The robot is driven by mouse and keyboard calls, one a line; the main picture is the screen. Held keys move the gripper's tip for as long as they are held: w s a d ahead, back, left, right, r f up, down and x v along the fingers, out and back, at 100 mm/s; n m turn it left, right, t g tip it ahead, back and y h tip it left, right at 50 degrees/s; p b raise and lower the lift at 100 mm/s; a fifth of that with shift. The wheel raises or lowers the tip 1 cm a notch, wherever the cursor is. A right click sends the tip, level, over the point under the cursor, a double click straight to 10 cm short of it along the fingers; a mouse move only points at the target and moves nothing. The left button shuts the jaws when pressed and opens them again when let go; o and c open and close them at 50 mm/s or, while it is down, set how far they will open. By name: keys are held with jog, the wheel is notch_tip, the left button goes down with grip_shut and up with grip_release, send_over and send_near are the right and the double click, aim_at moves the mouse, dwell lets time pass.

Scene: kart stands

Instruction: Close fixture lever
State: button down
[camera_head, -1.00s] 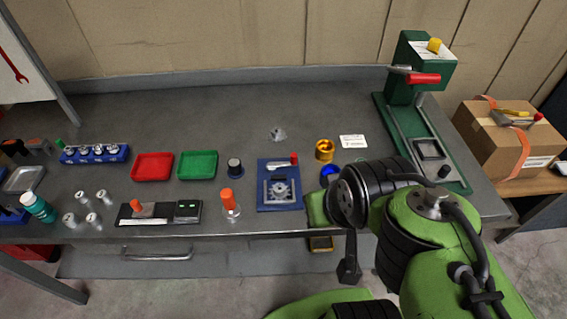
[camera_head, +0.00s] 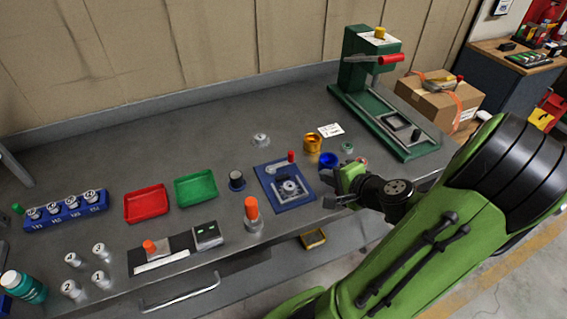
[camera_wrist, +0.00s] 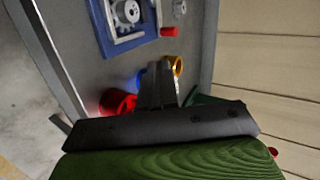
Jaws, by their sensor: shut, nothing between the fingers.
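The fixture is a blue plate (camera_head: 296,201) with a grey round part (camera_head: 290,187) in a metal frame. It lies on the bench, and part of it shows at the top of the wrist view (camera_wrist: 143,42). Its grey lever ends in a red grip (camera_head: 291,157), at the plate's far edge; the red grip also shows in the wrist view (camera_wrist: 168,32). My gripper (camera_head: 330,203) is just right of the fixture, apart from the lever. In the wrist view its dark fingers (camera_wrist: 158,70) are together and empty.
A gold ring (camera_head: 313,143), a blue ring (camera_head: 328,160) and a red ring (camera_head: 361,160) stand close to my gripper. A green press (camera_head: 354,80) is behind right. Bench behind the fixture is mostly clear.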

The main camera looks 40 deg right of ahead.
jog(key=shift+d, duration=0.25)
jog(key=b, duration=0.1)
send_near(293, 157)
jog(key=f, duration=0.1)
jog(key=w+f, duration=0.1)
jog(key=f, duration=0.1)
jog(key=shift+w+f, duration=0.1)
jog(key=shift+w, duration=0.25)
jog(key=w, duration=0.2)
jog(key=shift+w+d, duration=0.2)
jog(key=shift+w, duration=0.2)
jog(key=shift+w+d, duration=0.1)
jog(key=shift+w, duration=0.4)
jog(key=shift+d, duration=0.1)
